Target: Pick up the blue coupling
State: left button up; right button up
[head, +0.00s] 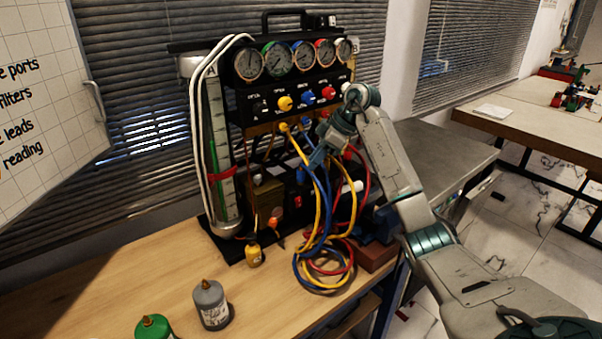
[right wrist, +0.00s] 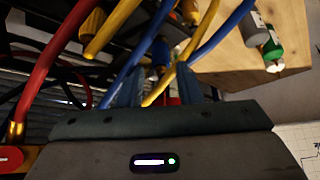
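The blue hose (head: 326,190) hangs down the front of the gauge rig and coils on the bench with yellow and red hoses. My right gripper (head: 314,158) is in front of the rig, among the hoses below the coloured knobs. In the right wrist view its two blue-green fingers (right wrist: 160,86) stand apart, with hoses crossing close to them. A blue hose (right wrist: 150,40) runs by the left finger. I see nothing clamped. My left gripper is not in view.
The rig carries several gauges (head: 304,57) and yellow, blue and red knobs. A grey canister (head: 211,305) and a green one (head: 154,327) stand on the wooden bench (head: 120,280). The bench's left front is clear.

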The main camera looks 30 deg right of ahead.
aim_at(301, 169)
jog(key=shift+w+a+f, duration=0.3)
jog(key=shift+a+f, duration=0.1)
jog(key=shift+f, duration=0.15)
jog(key=shift+w+a+f+p, duration=0.15)
jog(key=shift+a+f+p, duration=0.1)
jog(key=shift+p, duration=0.2)
jog(key=p+x, duration=0.1)
jog(key=x, duration=0.2)
jog(key=shift+w+a+f+p, duration=0.15)
jog(key=shift+w+a+p, duration=0.1)
jog(key=shift+p, duration=0.05)
jog(key=shift+w+a+f, duration=0.1)
jog(key=shift+w+f, duration=0.05)
jog(key=shift+f, duration=0.15)
grip_shut()
jog(key=shift+r, duration=0.1)
